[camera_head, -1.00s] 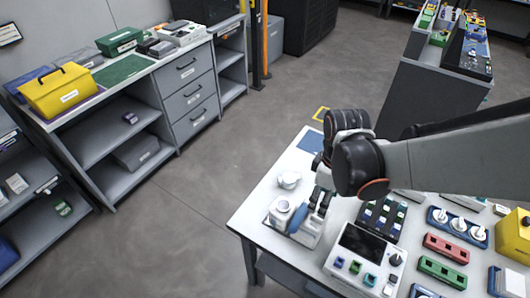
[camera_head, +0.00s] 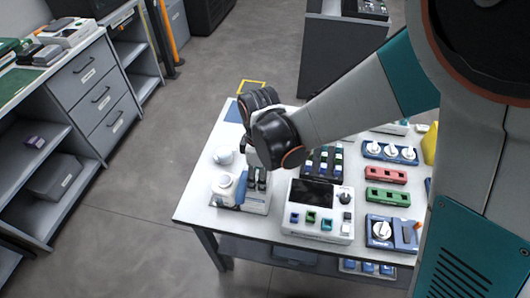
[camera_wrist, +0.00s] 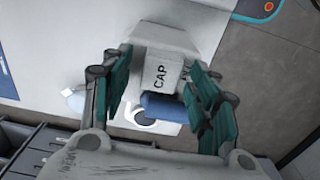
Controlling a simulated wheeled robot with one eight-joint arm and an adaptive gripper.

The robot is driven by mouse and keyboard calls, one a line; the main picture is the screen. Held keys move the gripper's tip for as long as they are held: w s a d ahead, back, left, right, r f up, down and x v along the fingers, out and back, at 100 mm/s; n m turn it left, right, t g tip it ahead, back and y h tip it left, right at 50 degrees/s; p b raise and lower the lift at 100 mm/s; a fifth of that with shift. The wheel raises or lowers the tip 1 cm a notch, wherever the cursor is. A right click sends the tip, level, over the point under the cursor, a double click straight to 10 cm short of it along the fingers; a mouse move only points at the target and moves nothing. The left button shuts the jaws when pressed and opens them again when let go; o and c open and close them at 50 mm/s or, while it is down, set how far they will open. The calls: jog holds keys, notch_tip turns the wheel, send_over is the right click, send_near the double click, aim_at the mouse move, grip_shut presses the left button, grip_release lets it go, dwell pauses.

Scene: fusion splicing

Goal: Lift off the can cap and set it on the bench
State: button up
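A pale block lettered CAP (camera_wrist: 160,75) shows in the wrist view, between the two teal finger pads of my gripper (camera_wrist: 165,100). The fingers are spread, one on each side of it, with gaps that look open; contact is unclear. A blue rounded part (camera_wrist: 165,107) lies beside the block; it also shows in the head view (camera_head: 241,188). In the head view my gripper (camera_head: 257,178) is low over a small pale tray (camera_head: 256,207) on the white bench (camera_head: 195,207). A white lidded container (camera_head: 223,187) stands left of it. My wrist hides part of the tray.
A small white round pot (camera_head: 224,155) stands behind the container. A grey device with a dark screen (camera_head: 312,192) is right of the tray, with red (camera_head: 386,174) and green (camera_head: 387,197) blocks beyond. The bench's front left corner is bare.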

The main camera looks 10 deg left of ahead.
jog(key=c, duration=0.7)
jog(key=shift+r, duration=0.1)
notch_tip(320, 180, up, 20)
jog(key=p, duration=1.3)
jog(key=shift+s+p, duration=0.15)
jog(key=shift+p, duration=0.15)
